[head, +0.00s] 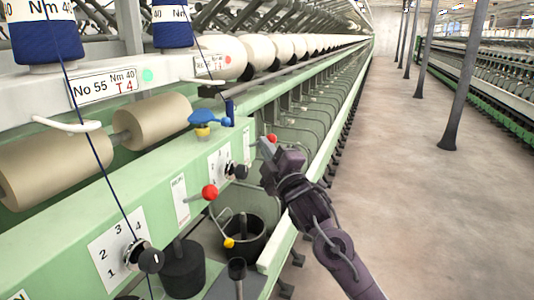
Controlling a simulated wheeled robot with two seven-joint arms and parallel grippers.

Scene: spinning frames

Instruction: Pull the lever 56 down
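Two levers with red ball ends show on the green spinning frame (60,245). The nearer red ball lever (210,191) sticks out beside a white plate at the picture's middle left. The farther red ball (272,138) shows just behind my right gripper (268,150). The number 56 is not readable on either lever. My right gripper's arm comes in from the lower right, and its fingertips are close to the farther red ball. Whether they touch it is hidden, and the finger gap is not clear. My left gripper is out of view.
A sign reads No 55 (104,88), with a smaller sign (212,64) farther along. Black numbered knobs (150,261), beige rollers (60,165), blue thread spools (45,38) and a dark can (182,270) crowd the frame. The aisle floor (410,200) at right is clear, with grey posts (465,75).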

